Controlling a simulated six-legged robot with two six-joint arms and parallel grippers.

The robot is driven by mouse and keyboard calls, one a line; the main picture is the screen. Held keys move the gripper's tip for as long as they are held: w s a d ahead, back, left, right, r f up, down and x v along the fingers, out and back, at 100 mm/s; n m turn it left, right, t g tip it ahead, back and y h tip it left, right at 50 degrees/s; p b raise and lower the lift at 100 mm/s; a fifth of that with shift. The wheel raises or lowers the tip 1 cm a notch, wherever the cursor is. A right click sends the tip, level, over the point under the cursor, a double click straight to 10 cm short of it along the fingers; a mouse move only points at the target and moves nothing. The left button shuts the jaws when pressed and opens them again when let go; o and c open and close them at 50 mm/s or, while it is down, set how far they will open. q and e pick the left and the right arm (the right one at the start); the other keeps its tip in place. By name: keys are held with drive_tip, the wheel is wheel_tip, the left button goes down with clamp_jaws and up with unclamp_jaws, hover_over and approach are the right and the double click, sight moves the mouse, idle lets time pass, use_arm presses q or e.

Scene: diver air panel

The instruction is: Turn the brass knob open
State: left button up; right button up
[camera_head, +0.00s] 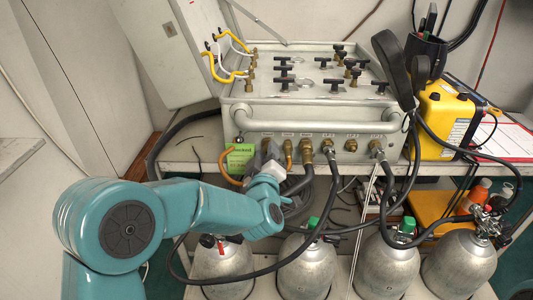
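The grey air panel (310,113) stands on a shelf, with a row of brass fittings along its lower front. A brass fitting (306,148) with a hose and a shorter brass piece (351,144) show there; I cannot tell which one is the brass knob. My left gripper (266,158) is at the left end of this row, close to the panel front. My own wrist and the gripper body hide what is between the fingers, so contact and finger opening are unclear. My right gripper is out of view.
Black hoses (333,190) hang below the panel to several grey cylinders (305,267). A green box (238,158) is just left of my gripper. A yellow case (443,120) stands to the right. An orange case (437,209) is lower right.

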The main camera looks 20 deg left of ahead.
use_arm(q)
drive_tip(key=shift+w, duration=0.15)
clamp_jaws()
drive_tip(key=shift+f+n+b, duration=0.2)
drive_tip(key=shift+n+b, duration=8.5)
drive_tip(key=shift+b, duration=1.85)
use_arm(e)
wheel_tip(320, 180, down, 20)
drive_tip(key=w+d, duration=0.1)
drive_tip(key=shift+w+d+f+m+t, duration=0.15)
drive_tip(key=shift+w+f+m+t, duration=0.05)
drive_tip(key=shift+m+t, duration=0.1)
use_arm(q)
unclamp_jaws()
drive_tip(key=shift+r, duration=0.1)
